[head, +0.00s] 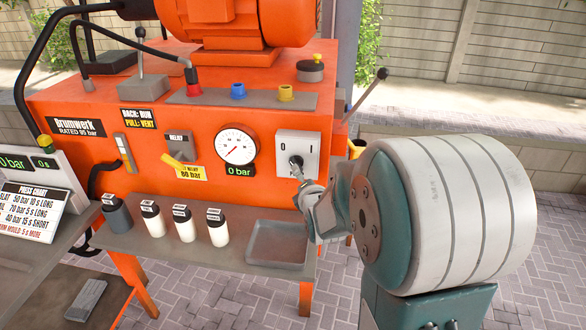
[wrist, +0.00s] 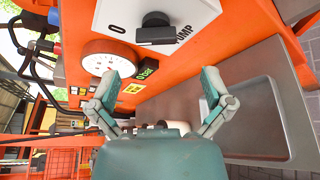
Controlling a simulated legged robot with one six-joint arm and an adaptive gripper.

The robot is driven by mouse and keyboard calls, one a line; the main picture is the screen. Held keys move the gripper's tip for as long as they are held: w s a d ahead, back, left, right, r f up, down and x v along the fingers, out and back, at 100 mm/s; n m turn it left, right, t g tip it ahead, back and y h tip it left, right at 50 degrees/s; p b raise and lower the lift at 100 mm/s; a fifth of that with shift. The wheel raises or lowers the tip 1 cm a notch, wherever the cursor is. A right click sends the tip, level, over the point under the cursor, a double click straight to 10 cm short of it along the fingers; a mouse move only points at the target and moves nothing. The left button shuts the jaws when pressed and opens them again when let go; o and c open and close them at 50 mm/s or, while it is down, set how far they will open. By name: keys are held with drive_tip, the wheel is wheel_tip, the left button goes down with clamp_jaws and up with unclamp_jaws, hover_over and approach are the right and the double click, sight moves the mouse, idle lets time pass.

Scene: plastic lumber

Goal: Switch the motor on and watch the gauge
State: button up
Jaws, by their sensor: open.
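The switch plate (head: 298,145) is pale, on the front of the orange machine, right of the gauge. Its black knob (wrist: 153,30) shows in the wrist view, above the PUMP label; I cannot tell its setting. The round white gauge (head: 236,146) has a red needle toward the lower left; the display (head: 240,170) under it reads 0 bar. The gauge also shows in the wrist view (wrist: 107,58). The orange motor (head: 232,22) sits on top. My gripper (wrist: 166,84) is open and empty, its fingers apart, facing the panel just below the knob, which they do not enclose.
A grey tray (head: 277,265) lies on the shelf below the switch. Several small bottles (head: 184,226) stand left of it. A yellow-handled relief lever (head: 176,160) is left of the gauge. A thin lever (head: 370,90) rises at the machine's right edge. A chart (head: 32,210) stands far left.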

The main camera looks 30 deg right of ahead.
drive_tip(key=x, duration=0.5)
drive_tip(key=a+x, duration=0.1)
drive_tip(key=x, duration=0.2)
drive_tip(key=shift+w+a, duration=0.1)
drive_tip(key=shift+w, duration=0.1)
drive_tip(key=shift+w+d, duration=0.1)
drive_tip(key=shift+d, duration=0.45)
drive_tip(key=shift+a, duration=0.1)
drive_tip(key=c, duration=0.8)
drive_tip(key=shift+a, duration=0.2)
drive_tip(key=shift+c, duration=1.1)
